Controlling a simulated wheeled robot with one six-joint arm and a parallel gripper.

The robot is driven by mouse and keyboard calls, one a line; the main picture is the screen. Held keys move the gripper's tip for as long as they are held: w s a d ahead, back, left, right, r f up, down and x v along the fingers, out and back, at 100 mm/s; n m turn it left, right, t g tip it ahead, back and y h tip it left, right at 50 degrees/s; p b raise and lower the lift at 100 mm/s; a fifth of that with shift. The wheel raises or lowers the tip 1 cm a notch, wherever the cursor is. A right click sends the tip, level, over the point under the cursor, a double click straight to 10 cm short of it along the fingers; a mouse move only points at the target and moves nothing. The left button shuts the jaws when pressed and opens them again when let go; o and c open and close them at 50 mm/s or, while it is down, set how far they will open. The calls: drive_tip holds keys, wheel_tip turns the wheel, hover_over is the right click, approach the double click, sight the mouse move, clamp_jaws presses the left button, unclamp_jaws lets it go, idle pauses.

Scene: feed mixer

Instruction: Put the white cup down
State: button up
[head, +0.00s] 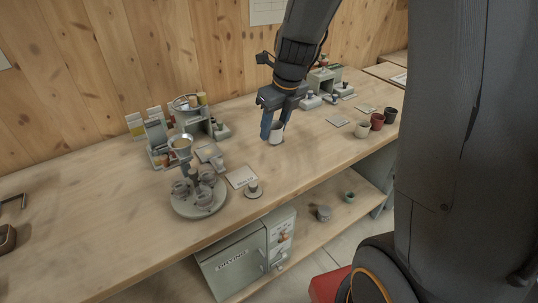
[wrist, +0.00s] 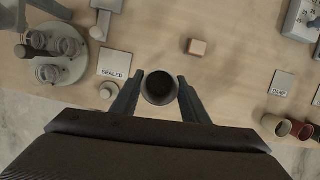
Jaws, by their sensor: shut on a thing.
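My gripper (head: 275,124) is shut on a white cup (head: 277,136), with one blue finger on each side of it. The cup is upright and close over the middle of the tabletop; I cannot tell if its base touches the wood. In the wrist view the cup (wrist: 160,89) shows from above between the fingertips (wrist: 161,82), its inside dark and with no contents I can make out. A second pale cup (head: 362,130) stands at the right, beside a red cup (head: 377,121) and a dark cup (head: 391,115).
A SEALED card (wrist: 115,62) lies left of my gripper, and a DAMP card (wrist: 282,83) lies right. A small wooden block (wrist: 197,47) is just beyond the cup. A round tray with jars (head: 196,210) stands left. Bare bench (head: 305,160) surrounds the cup.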

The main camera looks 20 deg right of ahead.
sight(273, 139)
drive_tip(key=shift+w+m, duration=0.3)
drive_tip(key=shift+m, duration=0.2)
wheel_tip(273, 139, down, 5)
drive_tip(key=shift+f, duration=2.35)
drive_tip(key=shift+f+b, duration=0.15)
drive_tip(key=shift+b, duration=0.15)
drive_tip(key=o, duration=1)
